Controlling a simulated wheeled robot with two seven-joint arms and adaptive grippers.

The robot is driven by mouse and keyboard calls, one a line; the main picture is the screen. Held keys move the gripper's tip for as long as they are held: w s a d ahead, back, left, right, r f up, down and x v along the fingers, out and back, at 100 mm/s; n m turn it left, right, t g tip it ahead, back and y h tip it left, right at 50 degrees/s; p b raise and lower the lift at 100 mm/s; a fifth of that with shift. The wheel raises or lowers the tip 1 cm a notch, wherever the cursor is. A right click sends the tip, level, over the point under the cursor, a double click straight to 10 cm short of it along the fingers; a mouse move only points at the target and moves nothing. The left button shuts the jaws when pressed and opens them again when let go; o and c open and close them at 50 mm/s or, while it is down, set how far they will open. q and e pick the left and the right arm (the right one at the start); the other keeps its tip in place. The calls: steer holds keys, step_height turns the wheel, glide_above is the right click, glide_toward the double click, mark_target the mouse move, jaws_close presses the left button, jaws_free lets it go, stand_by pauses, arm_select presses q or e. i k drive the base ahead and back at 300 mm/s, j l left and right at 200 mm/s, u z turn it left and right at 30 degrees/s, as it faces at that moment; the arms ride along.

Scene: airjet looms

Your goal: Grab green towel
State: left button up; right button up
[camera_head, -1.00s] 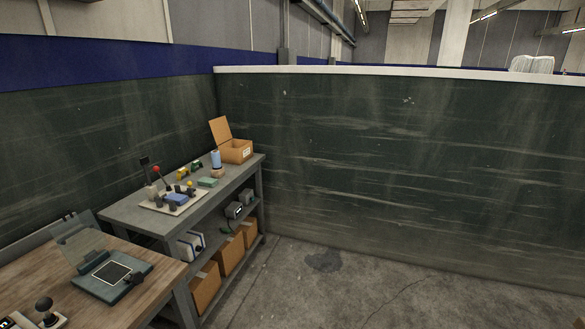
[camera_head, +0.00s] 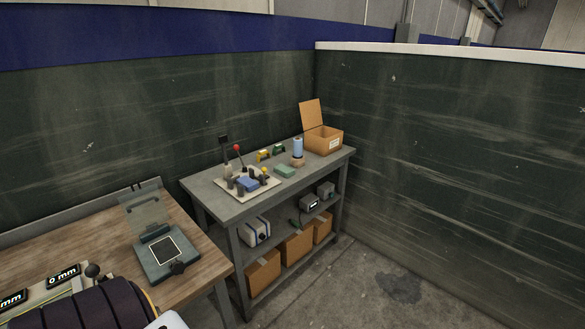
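A small green folded piece that looks like the green towel (camera_head: 285,171) lies on the grey workbench (camera_head: 310,178). It sits right of a pale board with levers and in front of a blue cylinder. Nothing covers it. Neither of my grippers shows in the head view.
On the grey bench are a lever board (camera_head: 241,187), a blue cylinder (camera_head: 298,147) and an open cardboard box (camera_head: 323,139). Cardboard boxes (camera_head: 297,246) fill its lower shelf. A wooden table (camera_head: 195,254) with a device (camera_head: 160,252) stands at left. Floor at lower right is clear.

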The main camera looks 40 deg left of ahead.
mark_target(283, 170)
steer(key=i, duration=0.8)
steer(key=i+u, duration=0.2)
steer(key=i, duration=0.2)
steer(key=i+l+u, duration=0.2)
steer(key=i, duration=0.2)
steer(key=i+l+u, duration=0.15)
steer(key=i+u, duration=0.3)
steer(key=i+l+u, duration=0.25)
steer(key=u, duration=0.15)
steer(key=i+l+u, duration=0.25)
steer(key=l+u, duration=0.2)
steer(key=i+l+u, duration=0.25)
steer(key=l+u, duration=0.2)
steer(key=i+l+u, duration=0.1)
steer(key=l, duration=0.2)
steer(key=l+u, duration=0.1)
steer(key=l, duration=0.15)
steer(key=i, duration=0.05)
